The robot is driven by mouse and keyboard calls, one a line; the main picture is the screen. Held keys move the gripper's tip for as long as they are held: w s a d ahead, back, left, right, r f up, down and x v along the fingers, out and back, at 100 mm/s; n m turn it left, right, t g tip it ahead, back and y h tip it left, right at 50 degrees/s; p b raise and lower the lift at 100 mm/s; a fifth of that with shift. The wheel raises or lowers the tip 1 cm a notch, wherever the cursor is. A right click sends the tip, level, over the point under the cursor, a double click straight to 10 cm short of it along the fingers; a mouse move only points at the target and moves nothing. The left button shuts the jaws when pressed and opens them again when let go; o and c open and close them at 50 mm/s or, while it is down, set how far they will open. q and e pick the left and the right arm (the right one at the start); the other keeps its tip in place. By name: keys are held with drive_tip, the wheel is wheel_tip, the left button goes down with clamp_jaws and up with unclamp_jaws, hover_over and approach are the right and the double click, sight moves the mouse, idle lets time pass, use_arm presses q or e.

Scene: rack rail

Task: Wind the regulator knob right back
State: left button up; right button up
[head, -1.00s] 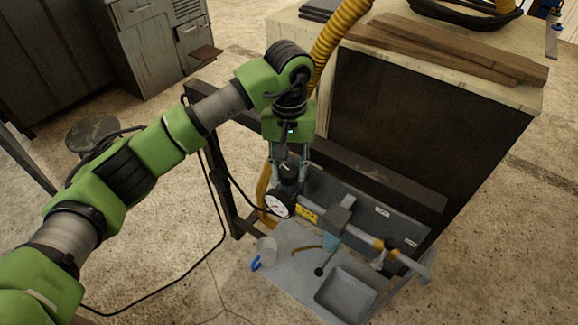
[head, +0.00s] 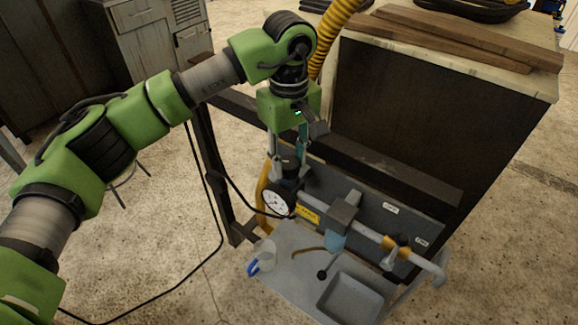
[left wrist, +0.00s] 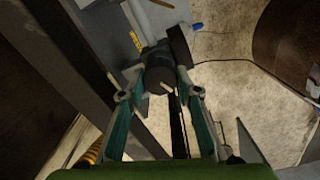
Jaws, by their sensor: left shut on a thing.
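The regulator knob (head: 291,163) is a dark, short cylinder on top of the regulator. In the left wrist view the knob (left wrist: 160,74) shows a pale mark on its end. My left gripper (head: 289,158) points down from above and is shut on the knob, with a finger on each side of it (left wrist: 161,82). A round white-faced pressure gauge (head: 277,202) sits just below, on the front of the regulator; its reading is too small to tell. My right gripper is in neither view.
A pipe with a grey block (head: 343,211) and a yellow-collared valve (head: 397,246) runs right from the regulator along a grey back panel. Below are a shelf with a clear cup (head: 263,256) and a grey tray (head: 350,299). A dark rail (head: 385,170) passes behind.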

use_arm(q)
drive_tip(key=n+b, duration=0.1)
drive_tip(key=n, duration=0.1)
drive_tip(key=shift+f+n+b, duration=0.1)
drive_tip(key=shift+n+b, duration=0.25)
drive_tip(key=shift+n, duration=0.05)
drive_tip(key=n+b, duration=0.1)
drive_tip(key=n, duration=0.2)
drive_tip(key=shift+n+b, duration=0.3)
drive_tip(key=shift+b, duration=0.1)
drive_tip(key=n+b, duration=0.1)
drive_tip(key=n, duration=0.2)
drive_tip(key=shift+n+b, duration=0.6)
drive_tip(key=shift+n, duration=1.1)
drive_tip(key=shift+r, duration=0.2)
drive_tip(key=o, duration=1.1)
